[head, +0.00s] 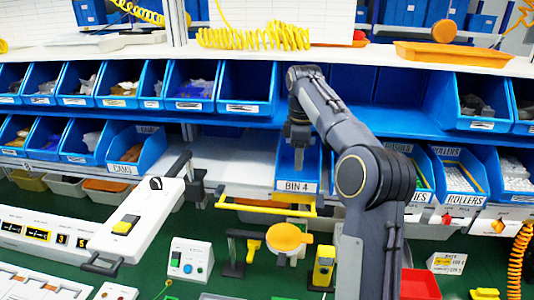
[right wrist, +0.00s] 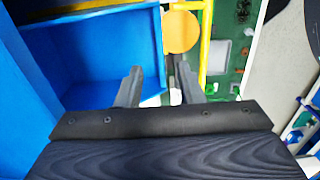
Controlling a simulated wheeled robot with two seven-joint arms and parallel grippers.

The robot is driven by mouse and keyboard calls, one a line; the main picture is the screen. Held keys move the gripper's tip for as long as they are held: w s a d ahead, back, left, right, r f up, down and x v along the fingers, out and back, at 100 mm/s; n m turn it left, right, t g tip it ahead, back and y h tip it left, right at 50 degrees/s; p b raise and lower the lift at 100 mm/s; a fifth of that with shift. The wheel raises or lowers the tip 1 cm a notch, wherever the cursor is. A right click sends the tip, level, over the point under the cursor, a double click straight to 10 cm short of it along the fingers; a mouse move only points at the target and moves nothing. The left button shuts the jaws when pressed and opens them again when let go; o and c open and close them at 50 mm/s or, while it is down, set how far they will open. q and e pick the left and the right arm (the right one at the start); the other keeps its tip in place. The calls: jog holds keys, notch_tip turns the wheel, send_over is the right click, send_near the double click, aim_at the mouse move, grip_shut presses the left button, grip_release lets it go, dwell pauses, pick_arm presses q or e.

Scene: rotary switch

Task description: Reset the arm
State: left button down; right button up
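My right arm comes up from the bottom right and bends over. Its gripper (head: 298,150) points down in front of the blue bin marked BIN 4 (head: 297,187). In the right wrist view my right gripper (right wrist: 158,85) has its two dark fingers apart with nothing held between them. A blue bin (right wrist: 105,55) lies behind the left finger. A small control box (head: 190,259) with a blue knob stands on the green bench at lower left, well away from the gripper. A black knob (head: 156,184) sits on a white housing. My left gripper is not in view.
Blue bins (head: 190,85) fill the shelves. A yellow bar (head: 268,209) runs below BIN 4, above an orange disc (head: 289,237) and a yellow device (head: 323,266). A red bin (head: 420,284) is at lower right. Some green bench (head: 222,232) is bare.

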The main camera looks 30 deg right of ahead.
jog(key=s+a+f+m+t+y+b, duration=0.25)
jog(key=s+a+m, duration=0.35)
jog(key=s+a, duration=0.75)
jog(key=s+a+f+m+t+b, duration=0.1)
jog(key=s+a+f+m, duration=0.2)
jog(key=s+f, duration=0.3)
jog(key=s+a+f+m+t+y, duration=0.1)
jog(key=s+a+f+m+t, duration=0.1)
jog(key=s+a+f, duration=0.4)
jog(key=s, duration=0.2)
jog(key=shift+s+a+f+m+b, duration=0.15)
jog(key=shift+s+f+m+b, duration=0.15)
jog(key=shift+f+m+b, duration=0.1)
